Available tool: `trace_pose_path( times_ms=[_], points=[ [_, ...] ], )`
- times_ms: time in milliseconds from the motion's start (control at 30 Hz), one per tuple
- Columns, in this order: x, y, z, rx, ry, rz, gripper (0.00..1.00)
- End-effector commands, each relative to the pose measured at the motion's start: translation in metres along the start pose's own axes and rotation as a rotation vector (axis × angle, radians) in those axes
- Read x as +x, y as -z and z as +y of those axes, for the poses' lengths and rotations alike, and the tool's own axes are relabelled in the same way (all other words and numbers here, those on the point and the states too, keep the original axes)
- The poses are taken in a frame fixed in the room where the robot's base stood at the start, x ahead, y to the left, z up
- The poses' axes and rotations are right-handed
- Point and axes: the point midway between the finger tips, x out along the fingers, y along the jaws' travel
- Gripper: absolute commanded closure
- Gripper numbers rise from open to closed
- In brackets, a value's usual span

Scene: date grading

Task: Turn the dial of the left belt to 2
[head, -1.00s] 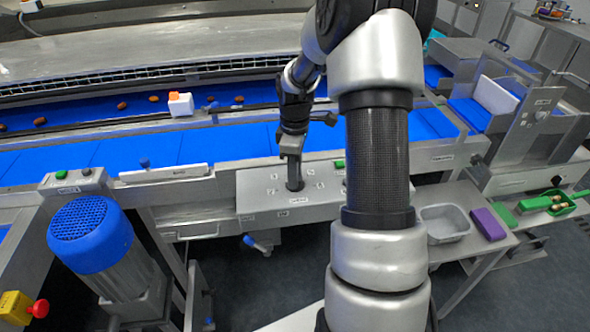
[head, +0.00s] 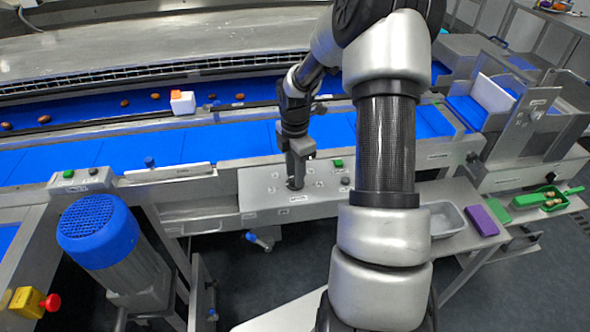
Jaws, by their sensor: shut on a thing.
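My gripper (head: 297,176) points down at the grey control panel (head: 259,190) on the front of the blue belts. It is shut on the dark dial (head: 294,183) there. Small white labels ring the dial, but their figures are too small to read. The fingers and arm hide much of the dial, so its setting cannot be told. A green button (head: 338,163) and a black knob (head: 345,181) sit on the panel to the right of the gripper.
A blue motor (head: 98,232) stands at the left, with a red stop button (head: 52,301) on a yellow box below it. Dates lie on the far blue belt (head: 75,109). A grey tray (head: 440,218) and a purple block (head: 481,220) rest on the right bench.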

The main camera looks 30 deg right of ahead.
Motion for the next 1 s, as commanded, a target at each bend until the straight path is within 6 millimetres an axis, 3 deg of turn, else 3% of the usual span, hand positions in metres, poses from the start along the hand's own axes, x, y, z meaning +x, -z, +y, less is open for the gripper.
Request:
trace_pose_path(
  times_ms=[567,600,700,1000],
  points=[
    [-0.0008,-0.0005,0.0009,-0.035,-0.003,-0.002,0.92],
    [-0.0008,-0.0005,0.0009,-0.035,-0.003,-0.002,0.66],
    [-0.0007,-0.0004,0.0008,-0.034,-0.002,-0.001,0.51],
    [-0.0013,-0.0003,0.0004,-0.033,-0.001,-0.001,0.51]
  ],
)
